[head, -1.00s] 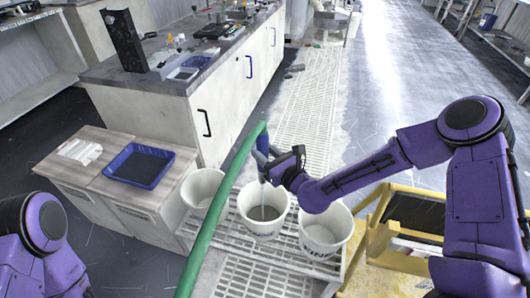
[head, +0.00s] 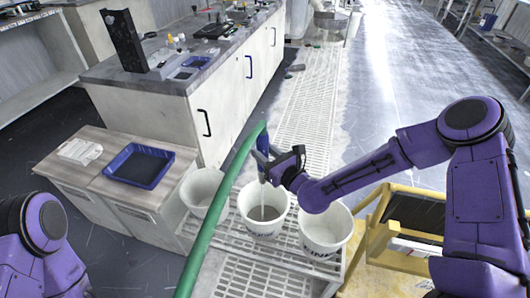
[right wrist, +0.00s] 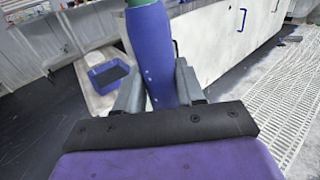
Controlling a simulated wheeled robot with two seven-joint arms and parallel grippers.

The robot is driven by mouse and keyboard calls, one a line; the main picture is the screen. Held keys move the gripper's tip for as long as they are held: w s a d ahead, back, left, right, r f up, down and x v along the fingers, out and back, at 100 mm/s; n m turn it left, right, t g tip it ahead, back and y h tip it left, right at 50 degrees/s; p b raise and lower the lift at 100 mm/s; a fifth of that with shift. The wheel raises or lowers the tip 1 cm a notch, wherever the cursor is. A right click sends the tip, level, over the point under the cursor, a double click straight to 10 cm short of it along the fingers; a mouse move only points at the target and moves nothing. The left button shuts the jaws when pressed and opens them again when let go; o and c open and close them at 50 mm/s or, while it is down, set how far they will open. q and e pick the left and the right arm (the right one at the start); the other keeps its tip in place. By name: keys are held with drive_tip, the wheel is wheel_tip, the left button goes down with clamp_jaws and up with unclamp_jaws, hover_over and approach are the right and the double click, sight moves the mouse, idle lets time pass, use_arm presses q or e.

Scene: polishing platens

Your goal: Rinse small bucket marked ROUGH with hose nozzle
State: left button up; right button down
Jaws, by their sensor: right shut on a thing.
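My right gripper (head: 275,166) is shut on the blue hose nozzle (head: 262,142), which fills the space between the fingers in the right wrist view (right wrist: 150,55). The green hose (head: 222,200) curves down from the nozzle's top. A thin pale stream runs from the nozzle into the white middle bucket (head: 264,227); its small front marking is unreadable. The right white bucket (head: 325,232) has dark letters that seem to end in "INE". The left white bucket (head: 203,188) is partly behind the hose and shows no readable marking. My left gripper is out of view.
The buckets stand on a white slatted rack (head: 240,272). A yellow step frame (head: 385,255) stands to its right. A blue tray (head: 139,166) lies on low cabinets at left, beside the grey-topped counter (head: 205,85). Floor grating (head: 305,100) and open floor lie behind.

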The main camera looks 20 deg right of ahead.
drive_tip(key=s+a, duration=0.6)
drive_tip(key=s, duration=0.3)
drive_tip(key=s+a, duration=0.5)
drive_tip(key=s, duration=0.3)
drive_tip(key=shift+s+a+b, duration=0.3)
drive_tip(key=shift+s+a, duration=0.05)
